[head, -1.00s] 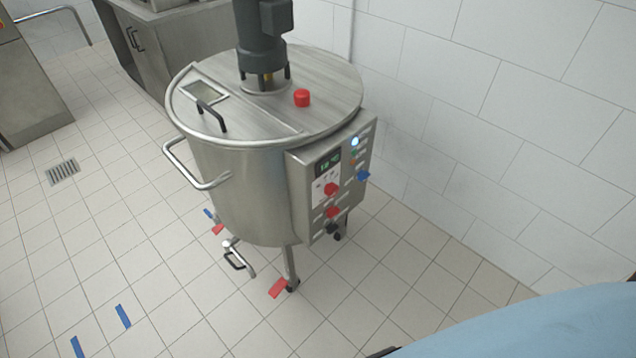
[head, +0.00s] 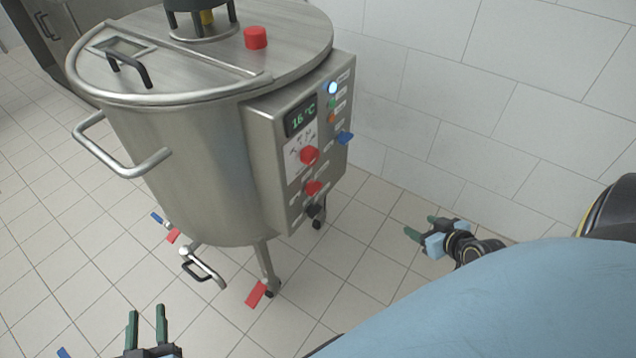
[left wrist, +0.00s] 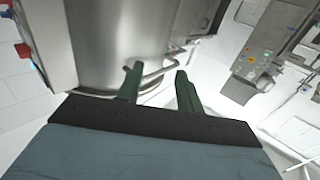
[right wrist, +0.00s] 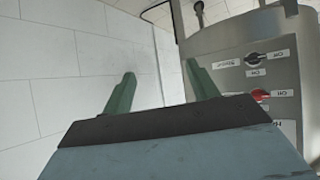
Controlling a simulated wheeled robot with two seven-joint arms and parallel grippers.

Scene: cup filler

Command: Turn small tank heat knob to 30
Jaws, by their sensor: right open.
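The steel tank (head: 180,165) stands on short legs with a control panel (head: 265,140) on its side. The panel's display (head: 301,116) reads about 16 °C. A red knob (head: 309,155) sits below it by a dial scale, with a second red knob (head: 313,188) and a black knob (head: 314,210) lower down. Their labels are too small to read. My right gripper (head: 421,227) is open and empty, right of the panel and apart from it. Panel knobs also show in the right wrist view (right wrist: 260,95). My left gripper (head: 147,322) is open and empty, low in front of the tank.
A blue knob (head: 345,138) sticks out from the panel's right part. A curved side handle (head: 120,160) and a drain valve (head: 203,268) project from the tank. A tiled wall (head: 450,110) stands behind.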

